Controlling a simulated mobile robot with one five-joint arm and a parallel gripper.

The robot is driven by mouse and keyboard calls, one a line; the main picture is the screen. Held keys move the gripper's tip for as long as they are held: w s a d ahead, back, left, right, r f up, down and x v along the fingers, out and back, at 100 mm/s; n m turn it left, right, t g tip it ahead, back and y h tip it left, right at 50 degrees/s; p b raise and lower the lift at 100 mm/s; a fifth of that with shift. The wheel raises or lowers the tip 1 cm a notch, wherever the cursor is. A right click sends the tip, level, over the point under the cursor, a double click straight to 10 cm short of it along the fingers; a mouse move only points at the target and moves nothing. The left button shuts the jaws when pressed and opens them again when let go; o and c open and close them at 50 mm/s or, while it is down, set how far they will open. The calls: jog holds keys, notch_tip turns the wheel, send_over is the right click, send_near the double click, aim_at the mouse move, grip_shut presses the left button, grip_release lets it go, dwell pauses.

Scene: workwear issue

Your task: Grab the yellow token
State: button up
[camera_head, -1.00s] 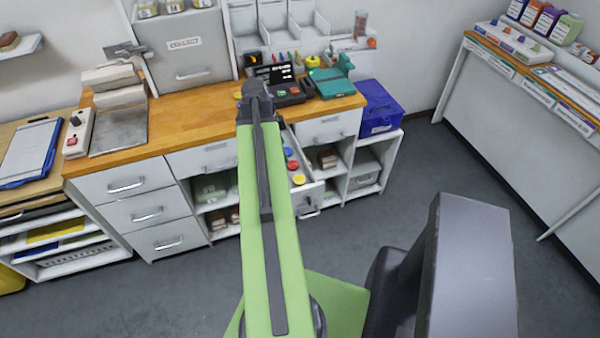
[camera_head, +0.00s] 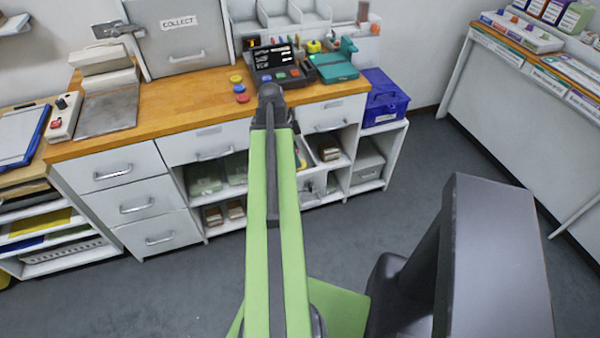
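A yellow token (camera_head: 236,79) lies on the wooden counter left of the dark terminal. A blue token (camera_head: 239,88) and a red token (camera_head: 243,98) lie in a row in front of it. My arm's dark end (camera_head: 270,95) shows over the counter's front edge, right of the red token in the picture. My gripper's fingers are hidden, so its opening and any contact cannot be seen.
The dark terminal (camera_head: 275,62) and a teal box (camera_head: 335,68) stand on the counter. A grey COLLECT cabinet (camera_head: 180,40) stands behind on the left. A blue bin (camera_head: 384,98) is at the right end.

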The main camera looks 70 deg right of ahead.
jog(key=b+x, duration=0.5)
jog(key=shift+w+f, duration=0.25)
jog(key=shift+r, duration=0.2)
jog(key=c, duration=1.4)
